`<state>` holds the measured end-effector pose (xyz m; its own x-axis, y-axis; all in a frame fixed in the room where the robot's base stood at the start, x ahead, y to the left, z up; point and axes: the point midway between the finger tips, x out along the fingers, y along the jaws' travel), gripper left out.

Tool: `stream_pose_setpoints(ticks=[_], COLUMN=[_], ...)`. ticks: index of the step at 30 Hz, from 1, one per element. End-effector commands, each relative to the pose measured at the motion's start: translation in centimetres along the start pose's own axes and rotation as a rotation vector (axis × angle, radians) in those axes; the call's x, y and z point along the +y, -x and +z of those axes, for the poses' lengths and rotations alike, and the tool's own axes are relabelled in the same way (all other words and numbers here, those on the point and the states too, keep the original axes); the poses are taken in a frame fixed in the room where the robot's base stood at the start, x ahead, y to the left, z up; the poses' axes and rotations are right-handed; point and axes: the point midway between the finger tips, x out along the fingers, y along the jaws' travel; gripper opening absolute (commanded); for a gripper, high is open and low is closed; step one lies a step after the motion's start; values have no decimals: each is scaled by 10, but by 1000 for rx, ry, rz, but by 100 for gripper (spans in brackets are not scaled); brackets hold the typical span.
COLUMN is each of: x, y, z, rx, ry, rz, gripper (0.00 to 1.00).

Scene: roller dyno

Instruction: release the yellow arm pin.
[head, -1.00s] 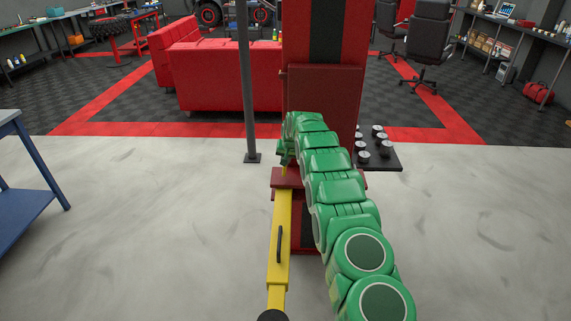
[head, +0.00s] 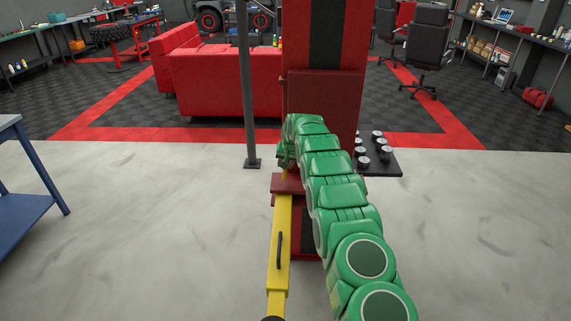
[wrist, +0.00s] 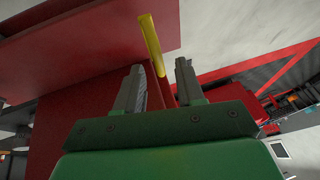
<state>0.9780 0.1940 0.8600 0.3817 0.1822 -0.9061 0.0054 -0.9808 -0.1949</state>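The yellow arm pin (wrist: 152,45) shows in the wrist view as a thin yellow rod beside a dark red plate (wrist: 90,50). Its lower end lies between the fingertips of my gripper (wrist: 160,66) in the picture. The two grey fingers stand apart, with a gap around the rod's end; I cannot tell whether either touches it. In the head view my green arm reaches to the dark red bracket (head: 287,184) on the red lift post (head: 325,100), and hides most of the pin and the fingers. The yellow lift arm (head: 279,250) extends from the bracket toward me.
A thin grey pole (head: 247,90) stands left of the post. A dark plate (head: 385,165) with several round pads juts out at its right. A blue table (head: 25,190) is at the left edge, and a red sofa (head: 225,85) is behind.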

Motion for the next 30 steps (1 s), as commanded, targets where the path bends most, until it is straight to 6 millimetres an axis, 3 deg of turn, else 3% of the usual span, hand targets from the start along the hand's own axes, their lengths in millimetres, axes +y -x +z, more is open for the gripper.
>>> stream_pose_setpoints(ticks=[8, 24, 30], x=[0, 0, 0], y=[16, 69, 76], z=[0, -1, -1], rx=[-1, 2, 2], ry=[0, 0, 0], rz=[0, 0, 0], gripper=[38, 38, 38])
